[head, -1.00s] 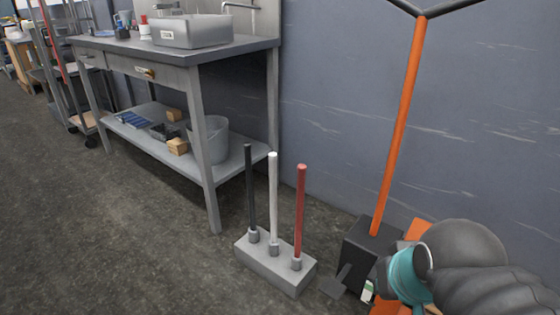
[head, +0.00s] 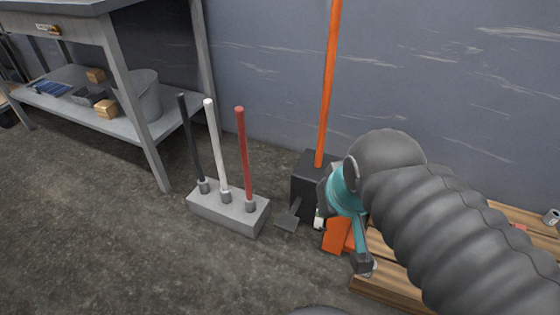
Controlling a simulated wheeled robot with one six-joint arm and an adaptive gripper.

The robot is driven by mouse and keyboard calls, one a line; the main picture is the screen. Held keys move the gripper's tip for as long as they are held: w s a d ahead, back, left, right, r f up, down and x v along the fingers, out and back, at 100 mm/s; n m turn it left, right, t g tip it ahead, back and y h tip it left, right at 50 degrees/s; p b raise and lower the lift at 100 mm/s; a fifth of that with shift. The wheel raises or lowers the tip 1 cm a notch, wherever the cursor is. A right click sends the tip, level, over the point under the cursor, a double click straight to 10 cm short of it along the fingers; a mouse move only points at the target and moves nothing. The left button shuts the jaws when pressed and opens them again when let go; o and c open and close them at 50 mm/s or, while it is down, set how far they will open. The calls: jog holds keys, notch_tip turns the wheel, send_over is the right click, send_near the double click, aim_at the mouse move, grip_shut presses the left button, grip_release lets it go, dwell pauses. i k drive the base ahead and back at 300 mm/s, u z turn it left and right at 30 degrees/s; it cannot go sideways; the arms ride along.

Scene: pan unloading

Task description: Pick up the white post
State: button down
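The white post (head: 216,145) stands upright in the middle of a grey block base (head: 230,213) on the floor. A black post (head: 190,140) stands to its left and a red post (head: 243,150) to its right, each in its own collar. My gripper (head: 320,215) is right of the base and apart from the white post, near a black box. My teal-banded wrist and dark ribbed arm cover much of it.
A black box (head: 308,187) with an upright orange pole (head: 327,90) stands right of the base. Wooden slats (head: 395,295) with a can (head: 551,217) lie at the lower right. A grey workbench (head: 130,100) is at the upper left. Floor before the base is clear.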

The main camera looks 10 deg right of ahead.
aim_at(225, 188)
jog(key=z, duration=0.1)
jog(key=k, duration=0.15)
jog(key=u, duration=0.85)
jog(key=i, duration=0.85)
jog(key=z, duration=0.05)
